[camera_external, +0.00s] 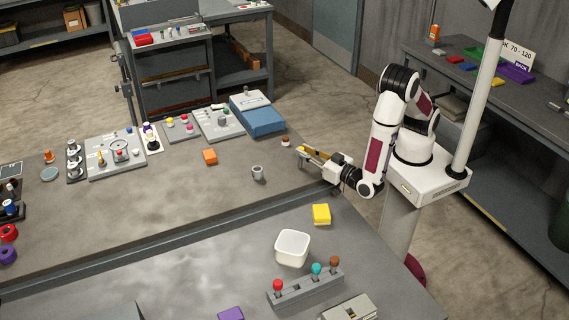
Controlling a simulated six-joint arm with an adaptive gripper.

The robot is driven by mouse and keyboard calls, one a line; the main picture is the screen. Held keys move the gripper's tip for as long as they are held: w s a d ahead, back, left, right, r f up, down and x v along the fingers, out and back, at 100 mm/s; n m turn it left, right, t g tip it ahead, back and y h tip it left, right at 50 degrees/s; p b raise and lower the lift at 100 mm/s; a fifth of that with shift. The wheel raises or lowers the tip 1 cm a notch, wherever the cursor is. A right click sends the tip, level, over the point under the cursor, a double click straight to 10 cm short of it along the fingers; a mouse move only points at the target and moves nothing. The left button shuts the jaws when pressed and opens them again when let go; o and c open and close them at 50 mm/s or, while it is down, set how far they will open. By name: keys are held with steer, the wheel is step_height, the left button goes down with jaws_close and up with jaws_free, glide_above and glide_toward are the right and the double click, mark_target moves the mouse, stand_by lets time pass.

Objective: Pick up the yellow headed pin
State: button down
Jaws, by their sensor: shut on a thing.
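My gripper (304,156) is at the right end of the grey bench, reaching left from my arm. It is shut on a narrow yellow thing (314,153), which I take to be the yellow headed pin. It lies roughly level between the fingers, over the bench's right edge area. Its head and shaft are too small to tell apart. A grey rack (290,292) on the near bench holds pins with red (278,285), teal (317,269) and brown (334,262) heads.
A white square tub (292,248) and a yellow block (321,214) stand on the near bench. The bench's middle is mostly clear.

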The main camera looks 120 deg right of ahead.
step_height(320, 180, up, 10)
steer(key=shift+f, duration=0.15)
stand_by(0.7)
